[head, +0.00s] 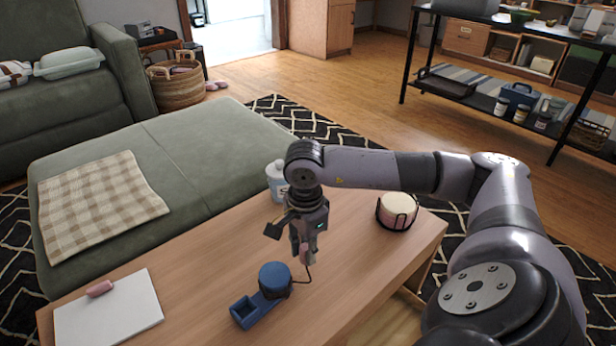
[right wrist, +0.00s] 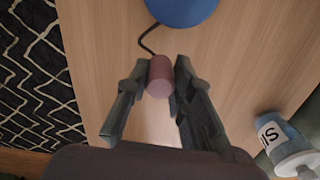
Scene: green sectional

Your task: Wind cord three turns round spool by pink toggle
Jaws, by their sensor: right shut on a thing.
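The blue spool (head: 275,277) stands on the wooden table with a blue open-topped holder (head: 246,311) joined at its front left. A dark cord (head: 302,281) runs from the spool's lower side to the pink toggle (head: 304,254). My right gripper (head: 304,256) is shut on the toggle, just behind and right of the spool, above the table. In the right wrist view the toggle (right wrist: 160,76) sits between both fingertips, with the cord (right wrist: 147,38) curving up to the spool (right wrist: 182,8). How much cord lies round the spool is hard to tell. My left gripper is not in view.
A white bottle (head: 275,182) stands behind my right gripper. A candle in a dark wire holder (head: 397,211) is at the table's right. A white pad (head: 112,315) with a pink eraser-like piece (head: 99,289) lies at front left. The table (head: 215,262) is bare left of the spool.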

